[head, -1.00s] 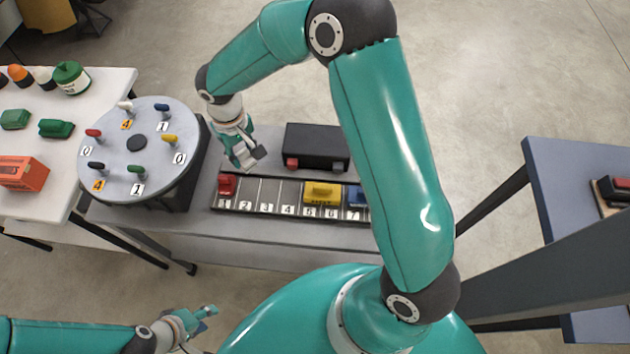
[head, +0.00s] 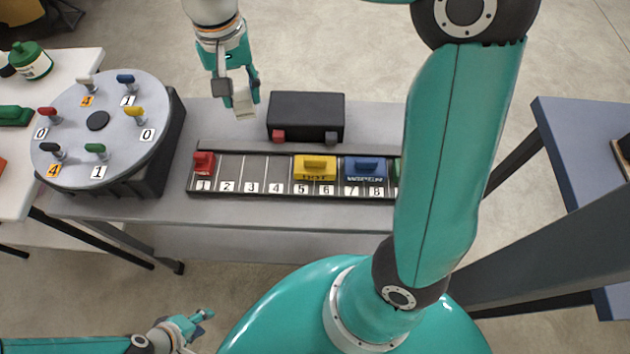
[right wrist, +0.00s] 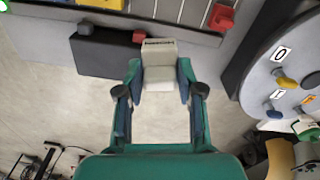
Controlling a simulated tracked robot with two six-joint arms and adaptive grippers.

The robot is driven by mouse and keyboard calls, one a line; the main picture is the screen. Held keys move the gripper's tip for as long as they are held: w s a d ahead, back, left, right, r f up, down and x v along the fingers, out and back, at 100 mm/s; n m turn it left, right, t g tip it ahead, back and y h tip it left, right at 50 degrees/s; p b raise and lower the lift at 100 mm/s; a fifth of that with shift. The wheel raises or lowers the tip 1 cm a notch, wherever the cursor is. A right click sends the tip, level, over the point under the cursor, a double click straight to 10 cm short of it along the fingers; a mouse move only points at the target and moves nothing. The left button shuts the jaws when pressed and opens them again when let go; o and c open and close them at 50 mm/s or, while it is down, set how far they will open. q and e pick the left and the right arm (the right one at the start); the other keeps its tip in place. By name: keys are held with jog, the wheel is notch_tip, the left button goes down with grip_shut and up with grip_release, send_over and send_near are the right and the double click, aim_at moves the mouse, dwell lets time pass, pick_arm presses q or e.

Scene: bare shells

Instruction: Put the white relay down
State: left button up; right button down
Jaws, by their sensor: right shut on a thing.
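The white relay (right wrist: 158,66) is between the fingers of my right gripper (right wrist: 158,88) in the right wrist view. In the head view it shows as a small pale block (head: 244,104) at the tips of my right gripper (head: 238,92). That gripper is shut on it, apart from the rail, and appears behind the rail and left of the black box. The numbered rail (head: 251,174) has a red module (head: 204,163) at 1, a yellow one (head: 315,167) at 5–6 and a blue one (head: 365,168) at 7–8. Slots 2 to 4 look empty. My left gripper (head: 203,316) is low in view; its jaw opening is unclear.
A black box (head: 306,115) with red and grey blocks at its front stands behind the rail. A round dial (head: 110,145) with coloured levers stands left. A green module (head: 397,170) is partly hidden by my right arm. Bare bench (head: 200,118) lies left of the box.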

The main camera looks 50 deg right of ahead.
jog(key=s+d+r+m+b, duration=0.1)
jog(key=s+r+m+b, duration=0.15)
jog(key=s, duration=0.25)
pick_arm(q)
notch_tip(320, 180, down, 6)
jog(key=b, duration=0.2)
jog(key=shift+f, duration=0.2)
pick_arm(e)
send_over(278, 169)
notch_tip(278, 169, down, 20)
jog(key=shift+r, duration=0.1)
jog(key=shift+f+b, duration=0.25)
jog(key=shift+b, duration=0.05)
pick_arm(q)
jog(key=shift+f, duration=0.1)
pick_arm(e)
jog(key=c, duration=0.7)
grip_release()
jog(key=shift+r, duration=0.1)
